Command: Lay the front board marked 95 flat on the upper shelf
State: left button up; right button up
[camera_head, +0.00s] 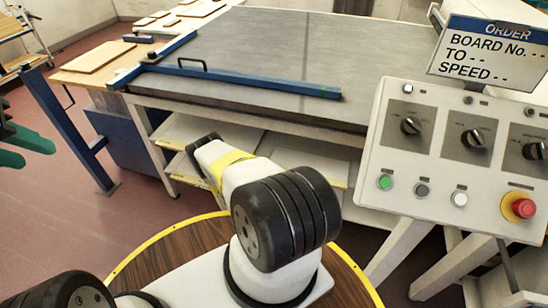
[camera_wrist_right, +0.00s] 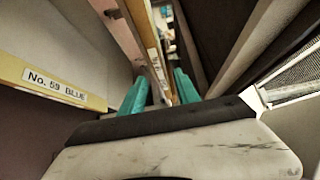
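No board with a readable 95 shows. Pale boards lie on the shelf (camera_head: 232,125) under the grey table top in the head view. My right arm reaches toward that shelf, and its gripper is hidden there. In the right wrist view the right gripper's (camera_wrist_right: 160,92) two teal fingers stand apart. A yellow-edged strip (camera_wrist_right: 154,58) with a small unreadable label shows between or beyond them; I cannot tell if they touch it. A yellow edge labelled "No. 59 BLUE" (camera_wrist_right: 55,86) is at the left. My left gripper (camera_head: 38,154) is at the left edge, green fingers apart, empty.
A grey-topped table (camera_head: 270,50) with a blue frame (camera_head: 240,82) fills the back. A control panel (camera_head: 450,150) with knobs and a red button stands at the right under an order sign (camera_head: 490,50). A wooden side table (camera_head: 95,70) holds pale boards. Floor is clear at lower left.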

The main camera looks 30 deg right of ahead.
jog(key=w+a+r+m+g+y, duration=0.2)
jog(key=a+r+m+y, duration=0.2)
jog(key=r+m, duration=0.55)
jog(key=w+a+r+m+g+y, duration=0.1)
jog(key=a+r+m+y, duration=0.3)
jog(key=r, duration=1)
jog(key=w+a+r+m+g+y, duration=0.25)
jog(key=r+m, duration=0.55)
jog(key=r, duration=0.4)
jog(key=s+a+r+m+t+y, duration=0.5)
jog(key=s+a+r+m, duration=0.2)
jog(key=r, duration=0.5)
jog(key=s+a+r+m+t+y, duration=0.4)
jog(key=s+a+r+m+t, duration=0.2)
jog(key=s+a+r, duration=0.5)
jog(key=shift+r+m+y, duration=0.35)
jog(key=shift+r+m, duration=0.1)
jog(key=shift+r, duration=0.35)
jog(key=shift+s+d, duration=0.1)
jog(key=shift+d, duration=0.05)
